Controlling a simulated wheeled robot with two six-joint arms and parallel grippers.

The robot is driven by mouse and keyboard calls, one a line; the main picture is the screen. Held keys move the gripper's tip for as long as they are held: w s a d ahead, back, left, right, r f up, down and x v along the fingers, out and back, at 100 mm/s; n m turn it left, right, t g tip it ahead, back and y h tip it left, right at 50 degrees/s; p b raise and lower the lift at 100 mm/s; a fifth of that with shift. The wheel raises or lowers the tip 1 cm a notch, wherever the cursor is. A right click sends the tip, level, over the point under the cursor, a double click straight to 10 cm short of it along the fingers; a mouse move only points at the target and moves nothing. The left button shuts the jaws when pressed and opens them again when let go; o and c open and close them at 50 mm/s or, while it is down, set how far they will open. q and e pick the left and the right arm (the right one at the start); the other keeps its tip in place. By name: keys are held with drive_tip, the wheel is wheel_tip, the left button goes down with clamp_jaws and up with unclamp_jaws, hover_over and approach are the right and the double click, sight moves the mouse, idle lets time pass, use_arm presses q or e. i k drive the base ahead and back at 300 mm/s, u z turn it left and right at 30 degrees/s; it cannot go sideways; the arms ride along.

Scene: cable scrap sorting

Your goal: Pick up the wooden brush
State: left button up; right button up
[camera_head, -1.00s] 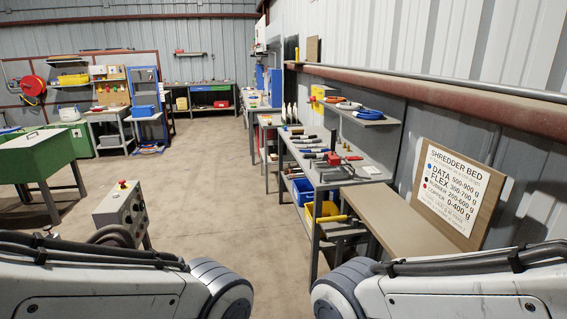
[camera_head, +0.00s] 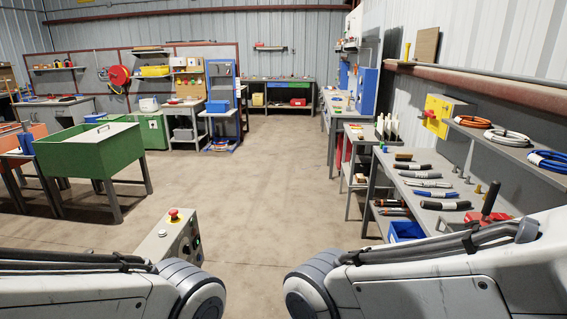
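I cannot make out the wooden brush for certain in this view. A small brown item (camera_head: 403,156) lies at the back of the right workbench (camera_head: 406,197), too small to identify. On that bench lie several short cable pieces (camera_head: 427,182), black, grey and white. Both my arms reach in from the lower corners, but only their upper links show. Neither gripper is in view.
A control box (camera_head: 168,240) with a red button stands close in front, left of centre. A green bin on legs (camera_head: 92,155) stands at left. A shelf (camera_head: 490,133) with cable coils juts above the right bench. The middle floor (camera_head: 262,190) is clear.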

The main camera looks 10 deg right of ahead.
sight(402, 157)
drive_tip(key=u, duration=0.1)
drive_tip(key=i, duration=1.95)
drive_tip(key=z, duration=0.4)
drive_tip(key=i, duration=1.9)
drive_tip(key=z, duration=1.35)
drive_tip(key=i, duration=1.25)
drive_tip(key=z, duration=0.5)
